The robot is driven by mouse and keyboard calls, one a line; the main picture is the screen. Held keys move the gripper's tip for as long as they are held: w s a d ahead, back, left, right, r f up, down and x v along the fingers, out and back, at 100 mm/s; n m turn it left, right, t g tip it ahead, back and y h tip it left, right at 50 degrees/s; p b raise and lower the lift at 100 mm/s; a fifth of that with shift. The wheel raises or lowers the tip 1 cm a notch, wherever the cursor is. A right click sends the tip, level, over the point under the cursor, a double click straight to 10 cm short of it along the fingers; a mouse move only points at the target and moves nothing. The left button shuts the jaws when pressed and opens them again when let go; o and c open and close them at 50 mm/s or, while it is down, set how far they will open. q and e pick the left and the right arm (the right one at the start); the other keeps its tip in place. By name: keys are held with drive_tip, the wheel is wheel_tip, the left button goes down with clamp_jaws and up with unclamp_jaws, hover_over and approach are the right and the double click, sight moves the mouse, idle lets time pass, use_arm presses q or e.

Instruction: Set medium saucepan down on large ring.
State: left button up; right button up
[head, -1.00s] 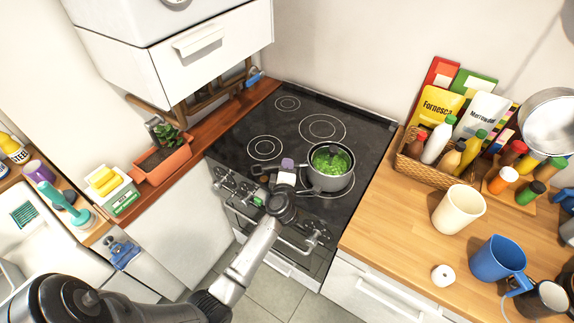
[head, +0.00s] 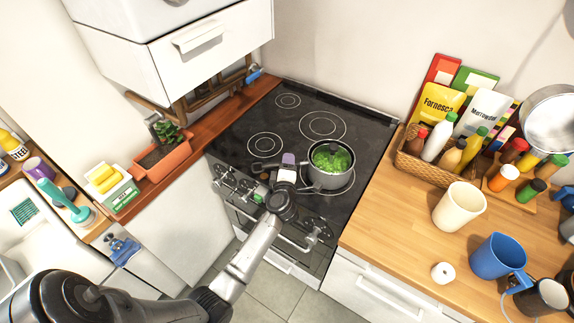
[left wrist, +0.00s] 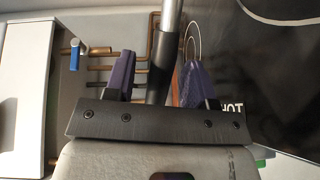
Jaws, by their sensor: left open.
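The medium saucepan (head: 327,181) is grey with green food inside. It appears to rest upright on the front right cooking ring (head: 349,187), whose white line shows partly around its base. The pan hides the rest of that ring. Its handle points left in the head view; in the left wrist view the handle (left wrist: 164,50) is a metal shaft with a black grip. My left gripper (head: 286,170) is open, with its purple fingers on either side of the handle in the left wrist view (left wrist: 159,80). My right gripper is out of view.
Other rings on the black hob (head: 240,135) are empty. A wooden counter (head: 390,215) on the right holds a basket (head: 412,168) of bottles, a cream cup (head: 459,206) and a blue mug (head: 497,257). A planter (head: 163,165) stands left.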

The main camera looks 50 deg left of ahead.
use_arm(q)
drive_tip(key=shift+r, duration=0.15)
drive_tip(key=shift+s+d, duration=0.3)
drive_tip(key=v, duration=1)
drive_tip(key=s+d+r+m+t+h, duration=0.2)
drive_tip(key=d+r+m+t+h, duration=0.45)
drive_tip(key=d+m+h, duration=0.35)
drive_tip(key=s+d+f+m+g+h, duration=0.4)
drive_tip(key=s+d+m+h, duration=0.4)
drive_tip(key=m, duration=0.5)
drive_tip(key=s+a+f+m+g+y, duration=0.1)
drive_tip(key=s+f+g+y, duration=0.2)
drive_tip(key=s+g, duration=0.3)
drive_tip(key=s+a+f+m+g+y, duration=0.2)
drive_tip(key=s+f+g, duration=0.3)
drive_tip(key=s, duration=0.6)
drive_tip(key=shift+m+g+y+p, duration=0.3)
drive_tip(key=shift+g+y+p, duration=0.15)
drive_tip(key=shift+y, duration=0.15)
